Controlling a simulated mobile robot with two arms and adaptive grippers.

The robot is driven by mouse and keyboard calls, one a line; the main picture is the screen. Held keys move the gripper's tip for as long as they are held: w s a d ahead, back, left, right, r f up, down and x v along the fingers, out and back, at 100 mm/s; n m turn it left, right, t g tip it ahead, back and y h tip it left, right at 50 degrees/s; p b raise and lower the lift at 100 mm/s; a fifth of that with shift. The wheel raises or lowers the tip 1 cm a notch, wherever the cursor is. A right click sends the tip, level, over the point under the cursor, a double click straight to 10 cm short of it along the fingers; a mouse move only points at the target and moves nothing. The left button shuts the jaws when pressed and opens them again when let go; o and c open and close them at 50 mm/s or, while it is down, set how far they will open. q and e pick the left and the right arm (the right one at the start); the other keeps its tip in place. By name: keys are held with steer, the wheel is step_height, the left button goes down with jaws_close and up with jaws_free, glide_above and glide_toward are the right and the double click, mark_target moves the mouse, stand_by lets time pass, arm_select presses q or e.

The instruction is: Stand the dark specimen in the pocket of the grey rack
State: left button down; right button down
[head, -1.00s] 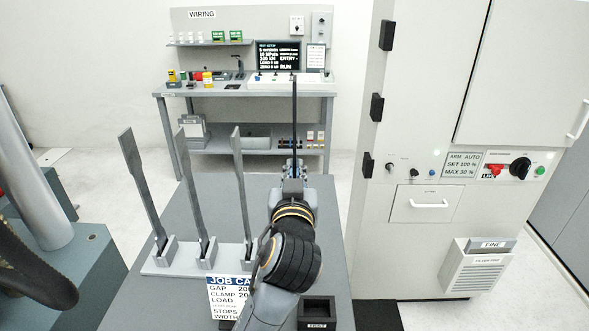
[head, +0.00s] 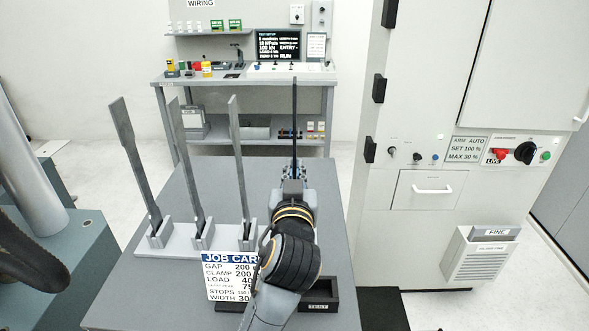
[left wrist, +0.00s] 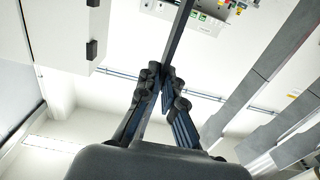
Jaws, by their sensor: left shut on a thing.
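The dark specimen (head: 294,125) is a thin, near-black bar standing upright above my left gripper (head: 294,178). My left gripper is shut on its lower part. The specimen also shows as a dark bar between the fingers in the left wrist view (left wrist: 178,38), where its far end leaves the picture. The grey rack (head: 178,247) sits on the table to the left of the gripper. Its several visible pockets each hold a tall grey specimen (head: 237,165), slightly tilted in the picture. The specimen is apart from the rack. My right gripper is not in view.
A job card (head: 230,277) stands in front of the rack. A small dark open box (head: 318,307) lies right of my arm. A wiring bench (head: 240,83) stands behind, and a large machine cabinet (head: 425,210) on the right. The table (head: 175,195) is bare behind the rack.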

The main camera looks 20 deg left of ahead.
arm_select(q)
steer(key=shift+f+b, duration=1)
steer(key=shift+f, duration=0.4)
